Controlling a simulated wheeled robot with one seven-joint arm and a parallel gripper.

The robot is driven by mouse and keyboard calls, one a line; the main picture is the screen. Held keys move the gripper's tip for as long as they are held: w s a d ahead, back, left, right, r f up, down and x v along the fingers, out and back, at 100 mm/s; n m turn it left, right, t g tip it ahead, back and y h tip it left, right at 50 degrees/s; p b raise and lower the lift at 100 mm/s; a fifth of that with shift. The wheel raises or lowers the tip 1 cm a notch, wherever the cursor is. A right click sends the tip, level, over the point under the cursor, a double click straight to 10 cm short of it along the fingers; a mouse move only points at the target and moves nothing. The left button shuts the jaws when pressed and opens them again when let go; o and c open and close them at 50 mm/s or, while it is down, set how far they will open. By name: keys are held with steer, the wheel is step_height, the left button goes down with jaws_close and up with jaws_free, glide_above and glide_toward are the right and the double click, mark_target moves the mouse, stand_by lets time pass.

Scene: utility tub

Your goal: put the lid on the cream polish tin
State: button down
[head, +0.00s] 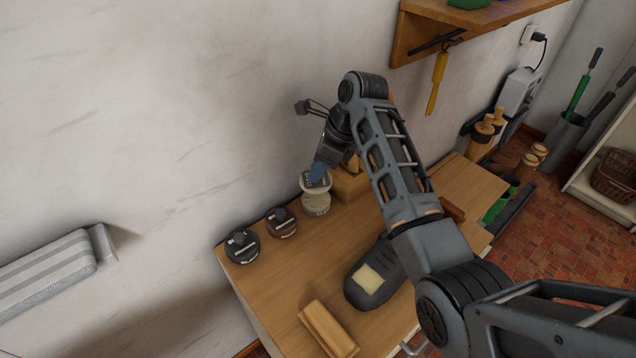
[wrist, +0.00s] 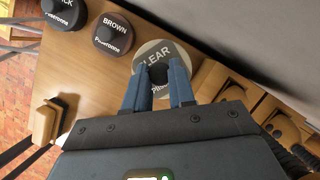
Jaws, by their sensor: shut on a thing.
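The cream polish tin (head: 316,207) stands near the wall at the back of the wooden bench. My gripper (head: 318,173) is directly above it, pointing down, with blue fingers. In the wrist view my gripper (wrist: 158,88) is shut on the dark knob of a grey lid (wrist: 178,52) marked CLEAR. In the head view the lid (head: 308,184) is at the tin's top, partly hidden by the fingers. I cannot tell whether it touches the rim or hangs just above it.
A brown-labelled tin (head: 281,223) and a black-labelled tin (head: 241,247), both lidded, stand to the left. A wooden box (head: 350,187) is close on the right. The wall is close behind.

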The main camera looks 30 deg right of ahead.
mark_target(323, 179)
steer(key=shift+w+f+b, duration=0.1)
steer(key=shift+f+b, duration=0.3)
steer(key=shift+f, duration=2.8)
steer(key=shift+r+p, duration=0.1)
steer(key=shift+p, duration=0.3)
steer(key=shift+f, duration=0.25)
steer(key=shift+c, duration=2)
jaws_free()
steer(key=shift+r, duration=3.55)
steer(key=shift+c, duration=0.2)
